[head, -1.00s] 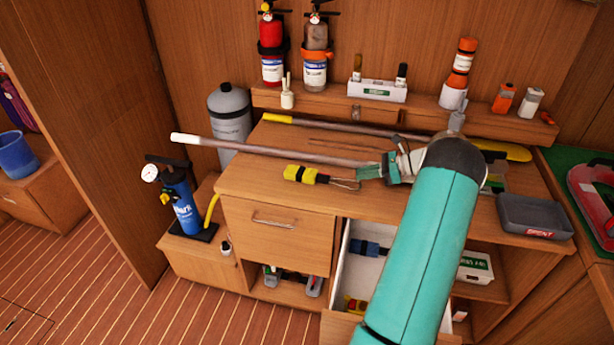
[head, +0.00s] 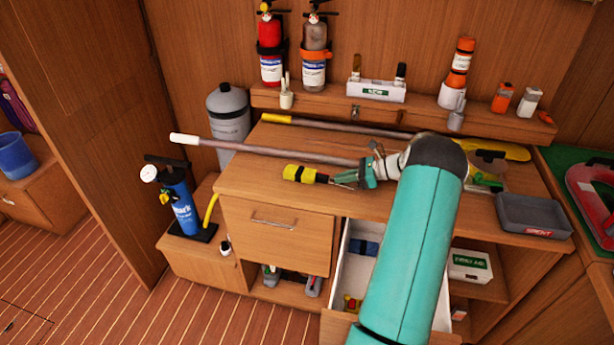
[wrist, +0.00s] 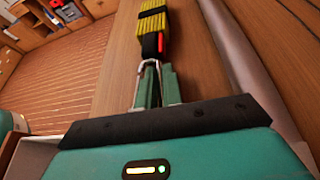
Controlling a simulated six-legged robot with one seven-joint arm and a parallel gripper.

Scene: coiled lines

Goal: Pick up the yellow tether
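The yellow tether (head: 300,173) is a folded yellow bundle with a black band and a metal clip, lying on the wooden counter. In the wrist view, its yellow webbing (wrist: 153,20) is straight ahead, with a black and red part nearer me. My gripper (head: 342,180) is low over the counter at the tether's right end. In the wrist view, its green fingers (wrist: 156,72) are close together at the metal clip (wrist: 149,72), overlapping it. Whether they press on the clip cannot be told.
A long grey pole (head: 270,150) lies just behind the tether, with another pole behind it. A grey tray (head: 535,215) stands at the counter's right. An open drawer (head: 348,255) sticks out below the front edge. The counter's left front is clear.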

